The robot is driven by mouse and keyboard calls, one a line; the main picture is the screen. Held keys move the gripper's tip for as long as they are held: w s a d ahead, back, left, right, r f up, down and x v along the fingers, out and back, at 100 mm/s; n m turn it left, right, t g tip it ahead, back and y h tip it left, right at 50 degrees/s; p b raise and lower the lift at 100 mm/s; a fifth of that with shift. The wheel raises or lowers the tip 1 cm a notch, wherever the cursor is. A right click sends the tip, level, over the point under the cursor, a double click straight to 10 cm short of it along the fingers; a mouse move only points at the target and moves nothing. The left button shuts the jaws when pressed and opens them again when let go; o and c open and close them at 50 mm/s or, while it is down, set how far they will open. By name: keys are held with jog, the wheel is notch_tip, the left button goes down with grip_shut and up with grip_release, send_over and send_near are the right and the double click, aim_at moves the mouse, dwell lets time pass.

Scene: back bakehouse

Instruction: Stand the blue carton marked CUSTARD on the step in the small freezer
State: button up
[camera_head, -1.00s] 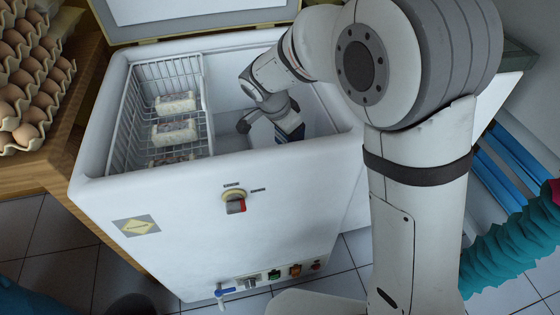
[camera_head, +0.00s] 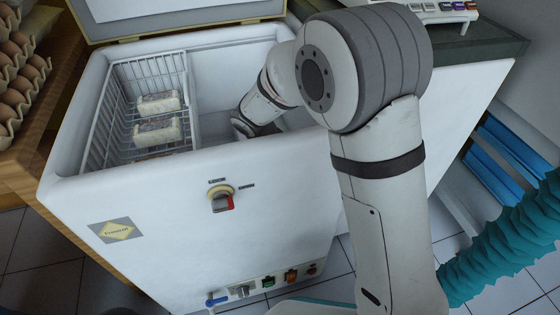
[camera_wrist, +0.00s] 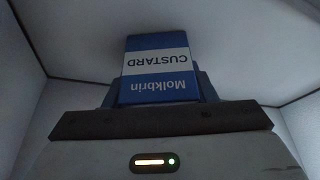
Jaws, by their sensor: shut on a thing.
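The blue carton (camera_wrist: 158,66) with a white band reading CUSTARD shows in the wrist view, its print upside down there. My gripper (camera_wrist: 160,91) is shut on it, with a jaw at each side. In the head view my gripper is down inside the small freezer (camera_head: 150,205), right of the wire basket. The freezer's front wall and my arm hide the jaws and carton there. The freezer's lid is open. Pale freezer walls surround the carton in the wrist view. I cannot make out the step, or whether the carton touches anything beneath it.
A white wire basket (camera_head: 101,125) with frosted packs (camera_head: 158,130) hangs in the freezer's left part. Egg trays (camera_head: 14,95) stand on a wooden surface at the left. A dark-edged counter (camera_head: 490,45) lies right of the freezer, and a teal ribbed hose (camera_head: 500,245) at the lower right.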

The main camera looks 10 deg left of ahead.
jog(key=shift+f, duration=0.1)
jog(key=o, duration=1.1)
jog(key=shift+r, duration=0.2)
jog(key=shift+r, duration=0.3)
jog(key=p+v, duration=0.4)
jog(key=v, duration=0.7)
jog(key=shift+s+a+r, duration=0.15)
jog(key=shift+s, duration=0.1)
jog(key=shift+r, duration=0.1)
